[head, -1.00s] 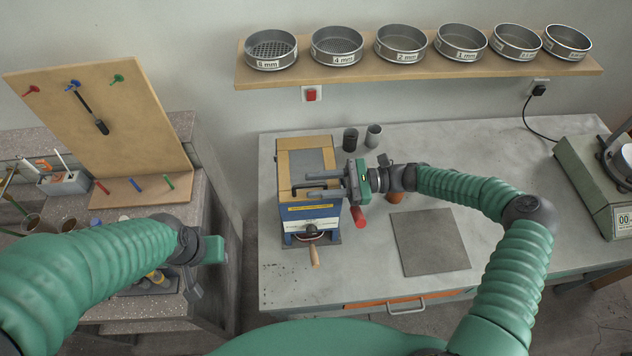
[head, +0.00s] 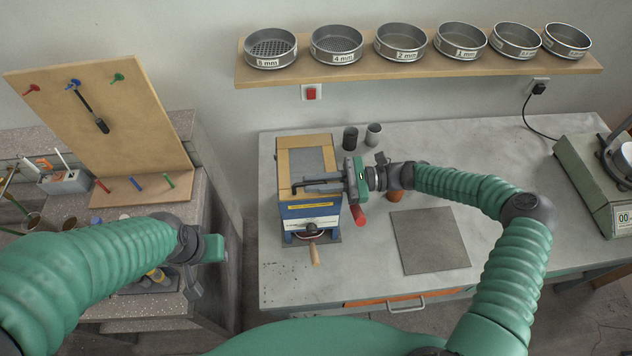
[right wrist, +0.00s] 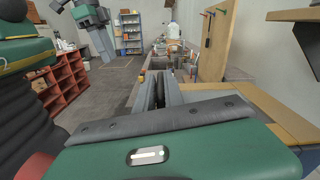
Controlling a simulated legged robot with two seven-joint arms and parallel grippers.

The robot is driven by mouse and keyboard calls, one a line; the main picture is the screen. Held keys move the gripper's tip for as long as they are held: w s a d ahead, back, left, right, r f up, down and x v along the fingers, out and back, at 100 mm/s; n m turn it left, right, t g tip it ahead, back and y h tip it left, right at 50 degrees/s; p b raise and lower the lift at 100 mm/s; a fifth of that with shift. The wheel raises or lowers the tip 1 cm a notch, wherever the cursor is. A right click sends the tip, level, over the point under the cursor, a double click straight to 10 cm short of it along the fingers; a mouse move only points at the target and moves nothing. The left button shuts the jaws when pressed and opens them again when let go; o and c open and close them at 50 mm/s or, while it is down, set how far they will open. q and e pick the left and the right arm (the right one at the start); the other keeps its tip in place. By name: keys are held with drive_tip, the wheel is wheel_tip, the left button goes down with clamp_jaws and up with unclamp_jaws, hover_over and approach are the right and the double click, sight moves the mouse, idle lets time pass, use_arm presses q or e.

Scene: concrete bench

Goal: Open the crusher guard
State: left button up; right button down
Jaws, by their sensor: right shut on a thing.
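The crusher (head: 310,212) is a blue and white box on the bench, with a yellow label on its front. Its guard (head: 287,163) is a tan-framed lid with a grey panel, lying flat on top, and looks closed. My right gripper (head: 303,186) reaches in from the right over the guard's front edge and is shut on the guard's handle, which its fingers mostly hide. In the right wrist view the fingers (right wrist: 158,92) lie close together, and the handle is hard to make out. My left gripper (head: 194,280) hangs by the left bench, away from the crusher; its jaws are unclear.
A red cylinder (head: 359,216) sits right of the crusher, under my right gripper. A wooden-handled crank (head: 314,253) sticks out in front. A grey mat (head: 429,240) lies to the right. A shelf of sieves (head: 420,67) hangs above.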

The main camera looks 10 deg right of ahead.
sight(314, 172)
drive_tip(key=shift+d+f, duration=0.1)
drive_tip(key=shift+f, duration=0.05)
idle(0.5)
drive_tip(key=shift+w+r+m+p, duration=0.25)
drive_tip(key=shift+r+p, duration=0.1)
drive_tip(key=shift+r, duration=0.25)
drive_tip(key=shift+w+r+m+p, duration=0.1)
drive_tip(key=shift+r+m+p, duration=0.2)
drive_tip(key=shift+r, duration=0.3)
drive_tip(key=w+r+m+p, duration=0.2)
drive_tip(key=w+r+m, duration=0.2)
drive_tip(key=r, duration=0.4)
drive_tip(key=shift+w+r, duration=0.4)
drive_tip(key=shift+w, duration=0.4)
drive_tip(key=shift+m, duration=0.25)
